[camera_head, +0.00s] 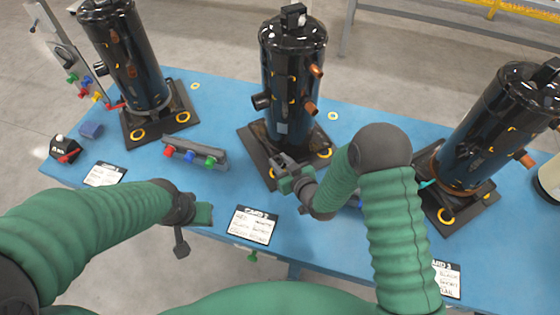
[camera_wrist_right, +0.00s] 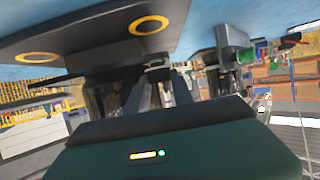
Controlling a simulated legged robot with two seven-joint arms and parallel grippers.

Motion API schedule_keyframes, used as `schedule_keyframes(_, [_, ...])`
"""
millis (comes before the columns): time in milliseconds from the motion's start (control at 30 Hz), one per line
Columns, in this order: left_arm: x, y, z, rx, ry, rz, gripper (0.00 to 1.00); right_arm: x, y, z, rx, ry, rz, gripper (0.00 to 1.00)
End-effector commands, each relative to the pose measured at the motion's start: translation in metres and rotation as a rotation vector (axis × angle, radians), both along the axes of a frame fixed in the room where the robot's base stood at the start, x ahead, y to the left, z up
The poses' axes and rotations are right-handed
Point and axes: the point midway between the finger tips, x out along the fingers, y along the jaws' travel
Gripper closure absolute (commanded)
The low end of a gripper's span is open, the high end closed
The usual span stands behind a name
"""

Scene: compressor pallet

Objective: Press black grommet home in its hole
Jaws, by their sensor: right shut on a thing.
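The middle compressor (camera_head: 292,80) stands upright on a dark base plate (camera_head: 255,140) with yellow-ringed holes near its corners. One yellow ring (camera_head: 269,173) shows at the plate's front corner, another (camera_head: 325,153) at its right. My right gripper (camera_head: 283,164) is over the plate's front part, close to the front ring. It is shut on a small dark piece, apparently the black grommet, mostly hidden by the fingers. In the right wrist view the fingers (camera_wrist_right: 163,92) are near a yellow ring (camera_wrist_right: 147,25). Whether the piece touches the hole is unclear. My left gripper (camera_head: 192,211) hangs over the table's front edge, away from the compressors.
Compressors stand at left (camera_head: 125,60) and right (camera_head: 490,130) on similar plates. A dark rack (camera_head: 195,153) with coloured pieces lies left of the middle plate. A card (camera_head: 252,225) lies in front. My right arm covers table right of the middle plate.

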Motion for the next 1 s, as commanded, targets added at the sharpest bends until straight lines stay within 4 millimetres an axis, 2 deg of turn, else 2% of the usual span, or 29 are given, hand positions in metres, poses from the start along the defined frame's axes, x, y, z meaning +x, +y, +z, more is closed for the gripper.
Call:
schedule_keyframes(567, [0.000, 0.000, -0.010, 0.000, 0.000, 0.000, 0.64, 0.000, 0.000, -0.013, -0.001, 0.003, 0.000, 1.00])
schedule_keyframes(600, [0.000, 0.000, -0.010, 0.000, 0.000, 0.000, 0.64, 0.000, -0.001, -0.013, -0.001, 0.004, 0.000, 0.68])
schedule_keyframes(700, [0.000, 0.000, -0.010, 0.000, 0.000, 0.000, 0.64, 0.000, 0.000, -0.014, -0.001, 0.004, 0.000, 0.55])
schedule_keyframes(767, [0.000, 0.000, -0.010, 0.000, 0.000, 0.000, 0.64, 0.000, -0.001, -0.013, -0.001, 0.004, 0.000, 0.47])
schedule_keyframes(1000, [0.000, 0.000, -0.010, 0.000, 0.000, 0.000, 0.64, 0.000, 0.000, -0.012, -0.001, 0.002, 0.000, 0.46])
